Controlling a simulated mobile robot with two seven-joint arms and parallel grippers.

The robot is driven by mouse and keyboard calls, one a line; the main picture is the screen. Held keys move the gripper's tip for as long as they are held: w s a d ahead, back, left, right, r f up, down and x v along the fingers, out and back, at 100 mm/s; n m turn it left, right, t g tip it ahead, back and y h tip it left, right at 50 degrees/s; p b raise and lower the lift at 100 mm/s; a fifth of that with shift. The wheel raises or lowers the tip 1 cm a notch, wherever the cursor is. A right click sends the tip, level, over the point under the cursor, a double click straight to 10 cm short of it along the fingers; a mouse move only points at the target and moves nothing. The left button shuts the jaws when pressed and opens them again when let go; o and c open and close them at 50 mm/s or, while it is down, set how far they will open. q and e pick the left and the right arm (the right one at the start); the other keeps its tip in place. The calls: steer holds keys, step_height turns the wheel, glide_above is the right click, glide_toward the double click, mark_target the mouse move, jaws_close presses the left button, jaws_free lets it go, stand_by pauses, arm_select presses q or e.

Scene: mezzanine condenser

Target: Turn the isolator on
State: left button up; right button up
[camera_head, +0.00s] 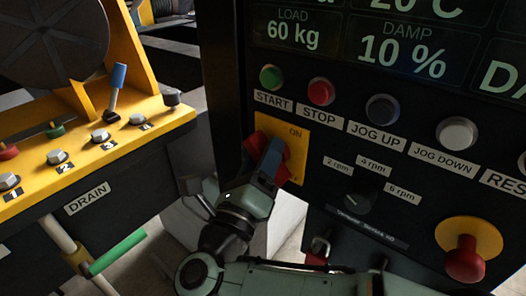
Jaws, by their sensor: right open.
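The isolator is a red rotary handle (284,172) on a yellow plate (298,147) marked ON at its upper right, on the black control panel. My right gripper (266,165) comes up from below and is at the handle, covering much of it. Its jaws are open. A blue-grey part overlaps the red handle; I cannot tell whether it touches it or which way the handle points. My left gripper is not in view.
Green START (271,77) and red STOP (321,91) buttons sit above the isolator. A speed dial (359,203) and a red mushroom button (466,259) are to the right. A yellow valve bench (150,108) with a blue lever (118,77) stands left.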

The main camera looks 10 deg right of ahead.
steer(key=shift+w+d, duration=0.1)
jaws_close()
